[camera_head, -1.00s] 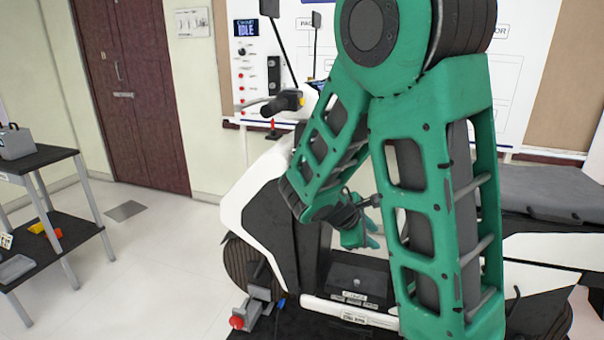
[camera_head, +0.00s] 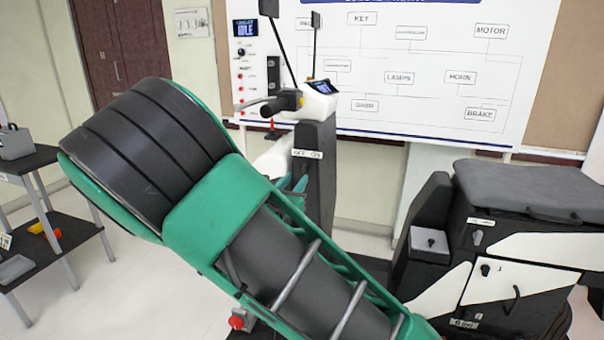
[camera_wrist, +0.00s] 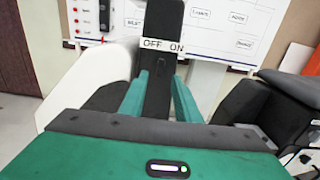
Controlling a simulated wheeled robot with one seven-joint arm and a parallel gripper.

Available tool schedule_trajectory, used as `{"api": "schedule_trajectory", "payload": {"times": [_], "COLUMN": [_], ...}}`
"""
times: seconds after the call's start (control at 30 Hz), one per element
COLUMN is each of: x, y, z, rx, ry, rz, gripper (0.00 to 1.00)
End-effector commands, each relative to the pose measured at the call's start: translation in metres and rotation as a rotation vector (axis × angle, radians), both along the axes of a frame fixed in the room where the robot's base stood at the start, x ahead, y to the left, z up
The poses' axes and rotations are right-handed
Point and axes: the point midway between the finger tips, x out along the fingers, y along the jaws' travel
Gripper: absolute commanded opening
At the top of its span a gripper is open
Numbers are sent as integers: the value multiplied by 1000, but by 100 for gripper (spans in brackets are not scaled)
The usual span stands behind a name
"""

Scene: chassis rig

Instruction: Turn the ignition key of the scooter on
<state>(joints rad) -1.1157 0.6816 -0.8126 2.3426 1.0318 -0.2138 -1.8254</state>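The scooter's dark front column (camera_head: 320,190) stands upright and carries a white OFF/ON label (camera_head: 307,154). In the wrist view the label (camera_wrist: 162,46) lies just beyond my fingertips, OFF at left and ON at right. In the head view the gripper (camera_head: 298,184) shows only partly, below the label; my arm hides the rest.
The handlebar (camera_head: 285,103) and display (camera_head: 322,86) are above the column. The seat (camera_head: 520,188) and rear body are at right. A wall board (camera_head: 430,110) with a diagram stands behind. A small shelf table (camera_head: 40,158) is at left. Clear floor lies between the table and scooter.

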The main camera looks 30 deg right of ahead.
Motion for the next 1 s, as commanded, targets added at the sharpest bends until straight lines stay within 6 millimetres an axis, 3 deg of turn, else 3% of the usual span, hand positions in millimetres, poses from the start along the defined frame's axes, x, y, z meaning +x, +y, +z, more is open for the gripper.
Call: {"api": "schedule_trajectory", "payload": {"times": [0.2,0.4,0.87,1.0], "x": [28,46,55,55], "y": [-30,-48,-56,-55], "z": [0,0,0,0], "rx": [1,1,3,4], "ry": [-1,0,-1,-1], "rz": [-4,-2,0,0], "gripper": [30,30,30,0]}}
